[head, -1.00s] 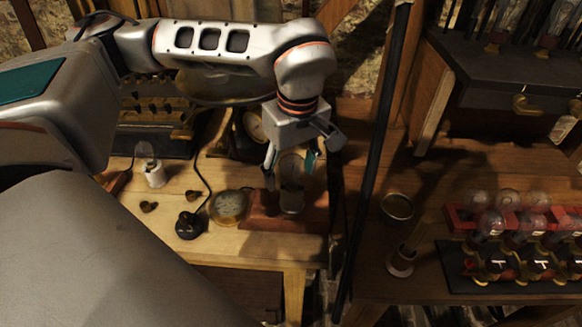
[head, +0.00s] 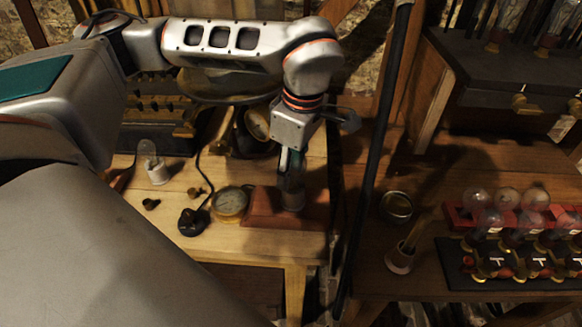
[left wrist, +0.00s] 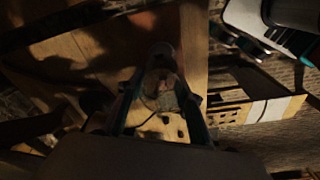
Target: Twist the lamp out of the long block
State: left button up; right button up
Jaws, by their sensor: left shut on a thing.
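The long block (head: 263,208) is reddish wood and lies on the light table. The lamp (head: 292,200) stands upright at the block; its lower part shows below my fingers, and the rest is largely hidden by them. My left gripper (head: 291,180) reaches down from above and is shut on the lamp. In the dim left wrist view the two fingers (left wrist: 160,105) stand on both sides of the lamp's pale glass (left wrist: 158,92). I cannot tell how far the lamp is seated. My right gripper is not in view.
A round brass dial (head: 230,204), a black knob with a cord (head: 192,222) and a small bulb in a white holder (head: 156,170) stand left of the block. A dark upright pole (head: 372,170) is close on the right. A red rack with bulbs (head: 460,217) stands farther right.

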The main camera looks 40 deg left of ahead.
pick_arm(q)
jog(key=n, duration=0.5)
jog(key=shift+s+n+g, duration=0.15)
jog(key=shift+n+g, duration=0.15)
jog(key=shift+n, duration=0.5)
jog(key=n, duration=0.5)
jog(key=shift+s+d+h, duration=0.1)
jog(key=shift+d+h, duration=0.05)
jog(key=shift+h, duration=0.25)
jog(key=shift+r+p, duration=0.15)
jog(key=shift+p, duration=0.15)
jog(key=shift+r, duration=0.35)
jog(key=shift+r+p, duration=0.8)
jog(key=shift+p, duration=0.1)
